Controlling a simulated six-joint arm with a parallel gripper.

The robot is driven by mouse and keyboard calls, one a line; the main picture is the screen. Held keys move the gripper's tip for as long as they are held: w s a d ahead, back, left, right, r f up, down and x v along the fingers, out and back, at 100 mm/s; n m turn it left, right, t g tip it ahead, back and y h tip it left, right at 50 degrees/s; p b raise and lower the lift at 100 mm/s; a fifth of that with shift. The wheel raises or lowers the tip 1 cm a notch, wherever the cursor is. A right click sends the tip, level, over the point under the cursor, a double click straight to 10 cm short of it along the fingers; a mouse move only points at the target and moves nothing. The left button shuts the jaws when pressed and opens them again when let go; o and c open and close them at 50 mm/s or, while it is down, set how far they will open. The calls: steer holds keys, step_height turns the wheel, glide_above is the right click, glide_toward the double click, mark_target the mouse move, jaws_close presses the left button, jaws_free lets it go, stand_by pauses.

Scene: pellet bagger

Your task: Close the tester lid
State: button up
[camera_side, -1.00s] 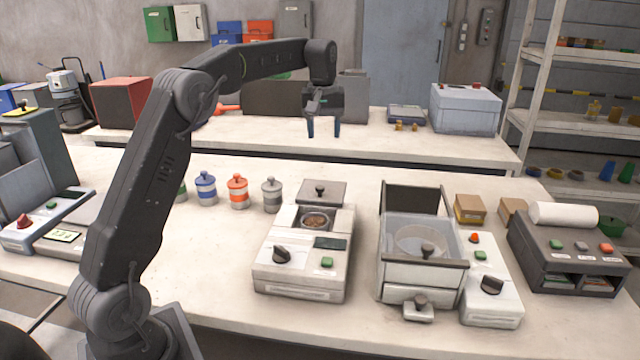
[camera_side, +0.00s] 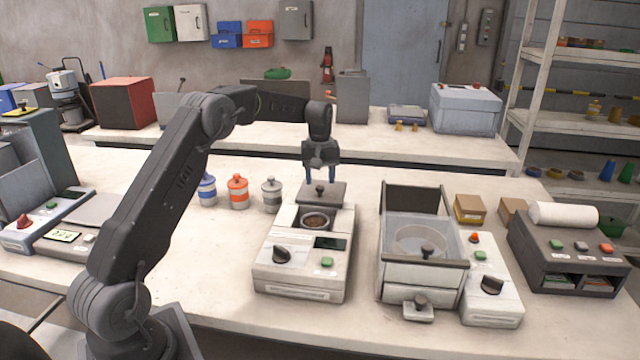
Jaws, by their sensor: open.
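The tester (camera_side: 300,270) is a pale box in the middle of the front bench, with a dark knob (camera_side: 282,254), a small dark display and a green button. A round cup (camera_side: 315,221) of brown pellets sits uncovered in its top. The grey tester lid (camera_side: 330,194) is at the tester's back edge, clear of the cup, with a small dark knob (camera_side: 319,188) on it. My gripper (camera_side: 321,178) points down over the lid, its two blue-tipped fingers apart on either side of the lid knob in this view. I cannot tell whether they touch it.
A machine with a clear-walled bin (camera_side: 422,245) stands close to the right of the tester. Several lidded jars (camera_side: 271,195) stand to the left. A dark printer-like box (camera_side: 567,250) is at far right.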

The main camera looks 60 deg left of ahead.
steer(key=shift+f, duration=1.1)
jaws_close()
